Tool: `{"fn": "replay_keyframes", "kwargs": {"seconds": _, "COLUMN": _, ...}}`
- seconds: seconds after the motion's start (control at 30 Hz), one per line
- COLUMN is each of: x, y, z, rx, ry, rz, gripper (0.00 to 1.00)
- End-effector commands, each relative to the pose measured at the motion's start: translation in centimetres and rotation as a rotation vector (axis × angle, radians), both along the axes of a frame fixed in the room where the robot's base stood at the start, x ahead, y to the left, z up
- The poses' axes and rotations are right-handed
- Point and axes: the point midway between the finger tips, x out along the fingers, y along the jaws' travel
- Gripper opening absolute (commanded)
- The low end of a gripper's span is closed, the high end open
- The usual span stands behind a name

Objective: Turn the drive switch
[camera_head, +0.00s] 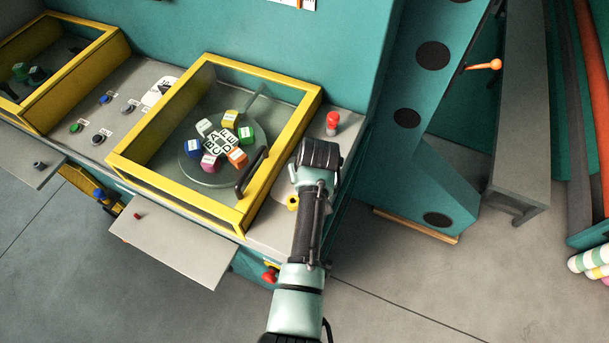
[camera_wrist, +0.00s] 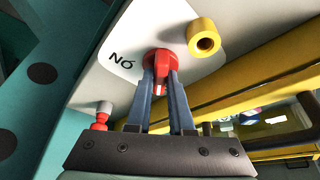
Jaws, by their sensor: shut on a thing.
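The drive switch, a red rotary knob (camera_wrist: 165,58), sits on a white label plate (camera_wrist: 128,45) in the wrist view. Dark lettering beside it reads like "NO", with a small mark above. My gripper (camera_wrist: 161,82) has its two grey-blue fingers closed on the knob's grip, one on each side. In the head view my gripper (camera_head: 317,160) is over the right end of the grey console top, and it hides the switch there. How far the knob is turned is hard to tell.
A yellow cylinder (camera_wrist: 203,40) stands close beside the switch. A red-topped post (camera_head: 332,119) stands behind my gripper. A yellow-framed glass case (camera_head: 247,205) with coloured blocks and a black handle (camera_head: 252,172) is just left. A teal perforated frame (camera_head: 412,160) stands right.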

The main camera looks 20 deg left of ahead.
Motion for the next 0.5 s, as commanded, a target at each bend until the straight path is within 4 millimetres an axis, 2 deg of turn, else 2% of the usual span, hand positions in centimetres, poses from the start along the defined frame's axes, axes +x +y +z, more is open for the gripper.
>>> {"fn": "replay_keyframes", "kwargs": {"seconds": 0.2, "x": 0.10, "y": -0.04, "z": 0.04, "rx": 0.000, "ry": -0.001, "rz": 0.090, "gripper": 0.00}}
{"fn": "replay_keyframes", "kwargs": {"seconds": 0.5, "x": 0.13, "y": -0.07, "z": 0.08, "rx": -0.001, "ry": -0.002, "rz": 0.132, "gripper": 0.00}}
